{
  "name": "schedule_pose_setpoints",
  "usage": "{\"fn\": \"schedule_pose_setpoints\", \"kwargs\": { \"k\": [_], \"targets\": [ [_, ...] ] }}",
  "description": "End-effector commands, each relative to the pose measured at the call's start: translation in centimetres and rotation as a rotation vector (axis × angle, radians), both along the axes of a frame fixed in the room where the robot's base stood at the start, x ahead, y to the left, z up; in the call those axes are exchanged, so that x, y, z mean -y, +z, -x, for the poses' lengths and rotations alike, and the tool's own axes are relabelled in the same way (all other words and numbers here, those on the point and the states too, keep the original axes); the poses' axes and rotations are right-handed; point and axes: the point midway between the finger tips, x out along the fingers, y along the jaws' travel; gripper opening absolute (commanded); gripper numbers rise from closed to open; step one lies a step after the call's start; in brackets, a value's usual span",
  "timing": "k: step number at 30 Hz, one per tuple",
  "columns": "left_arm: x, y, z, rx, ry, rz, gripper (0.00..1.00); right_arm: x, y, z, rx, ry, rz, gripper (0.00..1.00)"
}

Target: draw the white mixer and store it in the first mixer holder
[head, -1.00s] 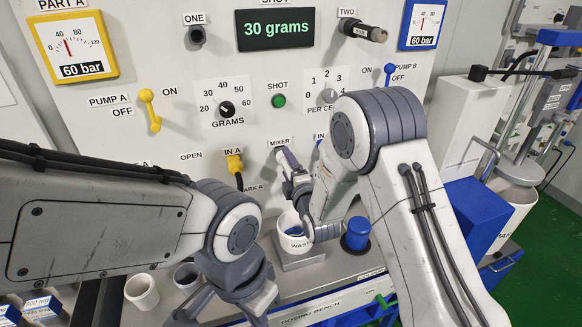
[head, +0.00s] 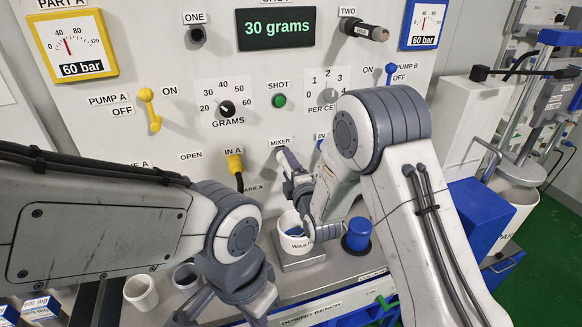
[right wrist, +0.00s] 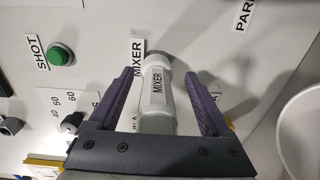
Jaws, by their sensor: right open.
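The white mixer (right wrist: 157,88), a cylinder marked MIXER, sticks out of the panel below the MIXER label in the right wrist view. My right gripper (right wrist: 162,95) is open, with one purple finger on each side of the mixer and gaps between. In the head view the right gripper (head: 293,167) is at the panel, and my arm and fingers mostly hide the mixer. A dark socket (head: 197,35) under label ONE looks empty. A dark cylinder (head: 366,31) sticks out under label TWO. My left gripper (head: 225,308) hangs low, its fingertips partly cut off.
A white waste cup (head: 294,243) and a blue cylinder (head: 357,234) stand on the bench below. The IN A valve, yellow (head: 235,163), is left of the mixer. A white cup (head: 141,293) stands farther left. A green SHOT button (head: 279,101) is above.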

Motion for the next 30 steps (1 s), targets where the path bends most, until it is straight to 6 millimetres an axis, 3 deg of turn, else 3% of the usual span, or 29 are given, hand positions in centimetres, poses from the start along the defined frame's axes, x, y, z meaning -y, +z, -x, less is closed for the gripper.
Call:
{"fn": "schedule_pose_setpoints", "kwargs": {
  "k": [1,11,15,17,18,30],
  "targets": [
    [0.0,-0.14,0.0,0.0,0.0,0.0,0.0,-0.27,1.6,-0.92,0.041,-0.001,-0.014,0.82],
    [0.0,-0.21,0.0,0.0,0.0,0.0,0.0,-0.22,2.11,-0.93,0.045,-0.002,-0.016,0.82],
    [0.0,-0.19,0.0,0.0,0.0,0.0,0.0,-0.2,2.16,-0.94,0.046,-0.002,-0.016,0.28],
    [0.0,-0.19,0.0,0.0,0.0,0.0,0.0,-0.2,2.17,-0.94,0.046,-0.003,-0.016,0.06],
    [0.0,-0.18,0.0,0.0,0.0,0.0,0.0,-0.2,2.17,-0.94,0.046,-0.003,-0.016,0.0],
    [0.0,-0.32,0.0,0.0,0.0,0.0,0.0,-0.04,2.04,-0.56,0.042,-0.004,-0.015,0.0]
  ]
}}
